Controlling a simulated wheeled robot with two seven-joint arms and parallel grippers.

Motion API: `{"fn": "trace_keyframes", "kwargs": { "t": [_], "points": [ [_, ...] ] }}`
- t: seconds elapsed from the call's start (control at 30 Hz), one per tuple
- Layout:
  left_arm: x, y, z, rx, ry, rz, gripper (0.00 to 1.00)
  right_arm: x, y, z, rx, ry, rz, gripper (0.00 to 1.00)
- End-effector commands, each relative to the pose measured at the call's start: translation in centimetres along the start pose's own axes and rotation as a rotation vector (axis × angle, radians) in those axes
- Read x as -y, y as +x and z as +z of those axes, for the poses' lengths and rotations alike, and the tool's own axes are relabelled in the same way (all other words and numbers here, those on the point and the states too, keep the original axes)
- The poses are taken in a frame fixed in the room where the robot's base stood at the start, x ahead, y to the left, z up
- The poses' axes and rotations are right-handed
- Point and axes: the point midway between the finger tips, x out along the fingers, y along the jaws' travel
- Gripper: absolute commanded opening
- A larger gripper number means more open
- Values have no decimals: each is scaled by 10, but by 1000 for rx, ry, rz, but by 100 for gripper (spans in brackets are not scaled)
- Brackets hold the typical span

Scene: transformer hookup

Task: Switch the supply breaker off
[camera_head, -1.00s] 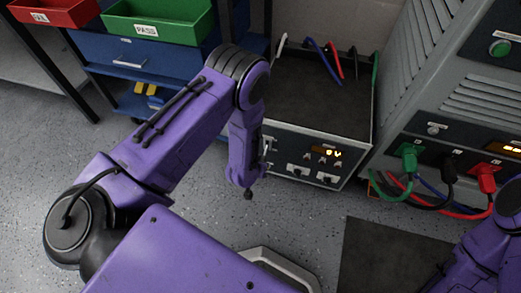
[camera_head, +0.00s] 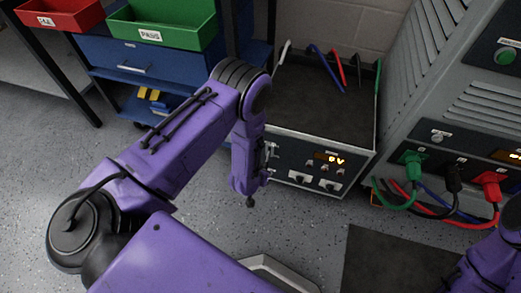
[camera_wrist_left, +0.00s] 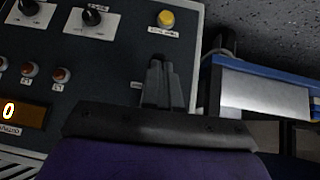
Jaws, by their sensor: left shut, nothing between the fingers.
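The supply unit is a box with a dark front panel (camera_head: 300,165) and an amber display (camera_head: 329,159) in the head view. In the left wrist view its panel (camera_wrist_left: 100,60) shows turned, with two black knobs (camera_wrist_left: 92,16), a yellow button (camera_wrist_left: 166,18), two small red round parts (camera_wrist_left: 58,74) and a display (camera_wrist_left: 20,113) reading 0. My left gripper (camera_wrist_left: 163,72) is shut and empty, its tips close in front of the panel near the yellow button. I cannot tell whether it touches. No breaker lever is clearly visible; the fingers cover part of the panel.
A grey cabinet (camera_head: 420,105) with green, black and red plugs (camera_head: 490,184) stands at the right, its cables hanging low. A blue drawer cabinet (camera_head: 140,65) with green (camera_head: 165,20) and red (camera_head: 62,14) bins stands at the left. A dark mat (camera_head: 390,262) lies on the floor.

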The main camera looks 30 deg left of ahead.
Motion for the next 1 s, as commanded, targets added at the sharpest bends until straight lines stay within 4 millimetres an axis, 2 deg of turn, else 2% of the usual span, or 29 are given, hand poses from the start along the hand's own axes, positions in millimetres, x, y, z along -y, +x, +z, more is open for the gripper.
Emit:
{"fn": "trace_keyframes", "kwargs": {
  "t": [0.17,0.33,0.4,0.7,0.83,1.0],
  "points": [
    [0,-10,-4,0,1,1,0,-1,-11,-4,0,0,0,43],
    [-2,-45,-17,2,9,7,0,-4,-46,-19,0,0,0,43],
    [-2,-53,1,6,12,8,0,-3,-40,-17,-1,0,0,43],
    [2,-106,38,3,8,5,0,-4,-50,-20,0,0,0,43],
    [2,-116,45,2,7,5,0,-5,-51,-21,0,0,0,43],
    [2,-118,47,0,6,5,0,-5,-51,-21,0,0,0,43]
  ]
}}
